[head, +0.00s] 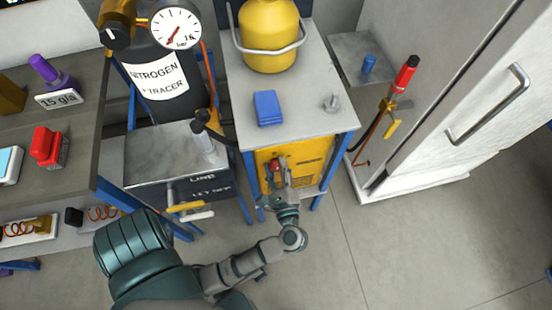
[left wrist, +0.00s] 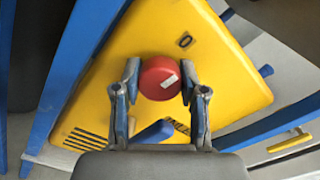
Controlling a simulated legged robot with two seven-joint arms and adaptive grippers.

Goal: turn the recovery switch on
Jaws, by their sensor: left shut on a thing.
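The yellow machine (head: 265,158) stands under the small grey-topped table, its front panel facing me. A red round knob with a white mark (left wrist: 160,78), taken as the recovery switch, sits on that yellow panel (left wrist: 100,105). It shows small in the head view (head: 274,163). A "0" is printed on the panel above the knob in the left wrist view. My left gripper (head: 279,178) is at the panel, its two fingers (left wrist: 159,84) shut on either side of the red knob. A blue part (left wrist: 154,131) shows below the knob, between the fingers. My right gripper is not in view.
The table's blue legs (head: 245,185) flank the machine closely. The table top holds a yellow cylinder (head: 269,38) and a blue box (head: 267,108). A black nitrogen bottle (head: 160,75) with a gauge stands left. A white cabinet (head: 475,115) is right. Floor in front is clear.

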